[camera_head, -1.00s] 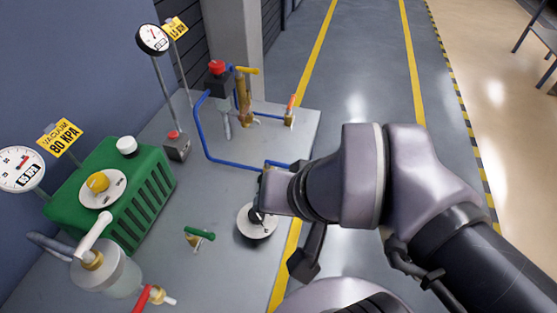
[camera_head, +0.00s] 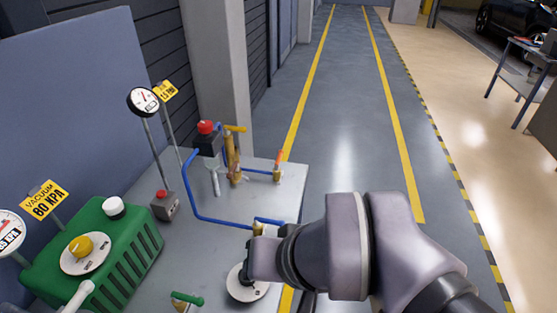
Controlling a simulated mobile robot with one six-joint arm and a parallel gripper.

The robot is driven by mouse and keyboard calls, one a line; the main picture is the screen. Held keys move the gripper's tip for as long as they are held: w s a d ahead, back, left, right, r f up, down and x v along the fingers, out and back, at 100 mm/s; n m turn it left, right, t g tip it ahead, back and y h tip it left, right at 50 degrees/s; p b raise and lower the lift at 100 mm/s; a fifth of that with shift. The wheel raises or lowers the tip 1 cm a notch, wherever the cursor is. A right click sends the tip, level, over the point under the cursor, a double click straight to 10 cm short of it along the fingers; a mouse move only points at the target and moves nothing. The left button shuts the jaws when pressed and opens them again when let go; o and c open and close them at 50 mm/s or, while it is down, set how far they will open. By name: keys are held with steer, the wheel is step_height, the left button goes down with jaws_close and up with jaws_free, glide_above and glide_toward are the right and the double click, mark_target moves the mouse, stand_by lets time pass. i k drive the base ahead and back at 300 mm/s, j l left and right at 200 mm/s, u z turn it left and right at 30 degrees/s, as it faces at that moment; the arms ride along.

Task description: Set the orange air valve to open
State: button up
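The orange air valve (camera_head: 279,159) is a small orange lever on a brass body at the far right corner of the grey bench, at the end of a blue pipe. Its lever stands up, tilted slightly. My gripper (camera_head: 250,272) is well nearer than the valve, apart from it, low over a white dial disc (camera_head: 246,293). My wrist covers part of that disc. The fingertips are dark and partly hidden, so I cannot tell if they are open or shut, or touch the disc's knob.
A yellow-handled brass valve (camera_head: 233,155) and a red-topped black unit (camera_head: 207,138) stand left of the orange valve. A green-handled valve (camera_head: 188,299) is near the front. A green machine (camera_head: 125,255) and a gauge (camera_head: 143,101) stand left. Open floor lies right.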

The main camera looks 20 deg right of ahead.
mark_target(277, 165)
steer(key=i+l+u, duration=0.15)
steer(key=l, duration=0.15)
steer(key=i+l+u, duration=0.1)
steer(key=l, duration=0.2)
steer(key=i+l+u, duration=0.3)
steer(key=l, duration=0.35)
